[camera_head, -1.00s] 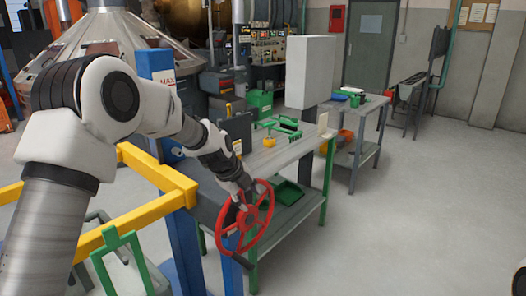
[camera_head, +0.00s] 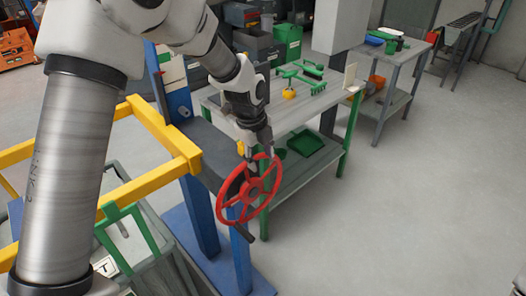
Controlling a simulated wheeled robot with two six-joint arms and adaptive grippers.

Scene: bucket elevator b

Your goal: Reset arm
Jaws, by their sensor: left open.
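My left arm comes in from the left in the head view and reaches over the yellow frame. My left gripper (camera_head: 257,152) is open, with its fingers pointing down at the upper part of a red handwheel (camera_head: 233,183). The fingers overlap the wheel's rim in the picture; I cannot tell whether they touch it. The wheel stands upright and tilted on the blue and grey post, with a dark handle at its lower right. My right gripper is not in view.
A workbench (camera_head: 335,98) with green tools is behind the wheel, and a second table (camera_head: 396,55) stands farther back. The floor at right is clear.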

